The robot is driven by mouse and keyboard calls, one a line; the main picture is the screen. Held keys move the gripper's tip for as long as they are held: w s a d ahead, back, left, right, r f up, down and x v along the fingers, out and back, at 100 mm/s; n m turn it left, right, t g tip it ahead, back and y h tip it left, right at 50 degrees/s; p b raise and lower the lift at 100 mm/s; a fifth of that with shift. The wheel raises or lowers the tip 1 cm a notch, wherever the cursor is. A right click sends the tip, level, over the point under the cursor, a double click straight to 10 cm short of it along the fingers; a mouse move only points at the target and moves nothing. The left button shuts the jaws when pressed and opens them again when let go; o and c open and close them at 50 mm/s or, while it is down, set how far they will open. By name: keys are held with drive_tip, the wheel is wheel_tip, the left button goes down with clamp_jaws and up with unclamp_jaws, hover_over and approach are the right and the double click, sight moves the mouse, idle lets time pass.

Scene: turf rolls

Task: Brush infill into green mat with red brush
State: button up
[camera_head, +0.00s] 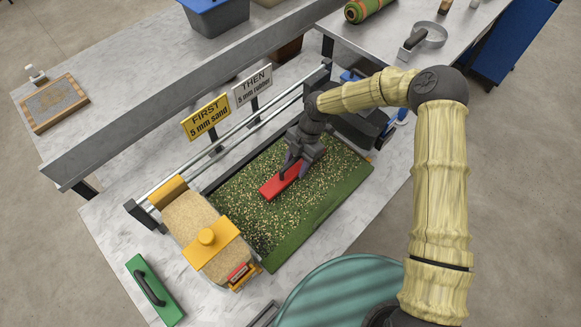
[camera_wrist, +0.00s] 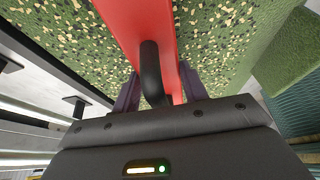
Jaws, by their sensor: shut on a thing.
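The green mat (camera_head: 322,203) lies on the table, speckled with tan and dark granules over most of its surface. A plain green strip shows along its front right edge. The red brush (camera_head: 272,188) lies across the middle of the mat and appears to touch it. My gripper (camera_head: 291,167) is shut on the brush's black handle. In the wrist view, the black handle (camera_wrist: 151,70) stands between the fingers, with the red brush body (camera_wrist: 140,20) beyond it. The bristles are hidden beneath the body.
A yellow spreader with sand (camera_head: 193,221) stands at the mat's left end. A green brush (camera_head: 155,290) lies on the table at the front left. Rails and two signs, "FIRST 5 mm sand" (camera_head: 206,117) and "THEN 5 mm rubber" (camera_head: 253,87), stand behind the mat.

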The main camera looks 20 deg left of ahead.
drive_tip(key=shift+w+d+b, duration=0.1)
drive_tip(key=shift+w+d, duration=0.2)
drive_tip(key=shift+w, duration=0.5)
drive_tip(key=shift+w+d+b, duration=0.1)
drive_tip(key=shift+w+d, duration=0.2)
drive_tip(key=shift+w, duration=0.5)
drive_tip(key=shift+w+d+b, duration=0.1)
drive_tip(key=shift+w+d, duration=0.2)
drive_tip(key=shift+w, duration=0.5)
drive_tip(key=shift+s+a, duration=0.3)
drive_tip(key=shift+s, duration=0.45)
drive_tip(key=shift+s+a, duration=0.3)
drive_tip(key=shift+s, duration=0.45)
drive_tip(key=shift+w, duration=0.15)
drive_tip(key=shift+w+d, duration=0.3)
drive_tip(key=shift+w, duration=0.4)
drive_tip(key=shift+w+d, duration=0.3)
drive_tip(key=shift+w, duration=0.35)
drive_tip(key=shift+s+a+b, duration=1.35)
drive_tip(key=shift+s+a, duration=4.8)
drive_tip(key=shift+a, duration=0.1)
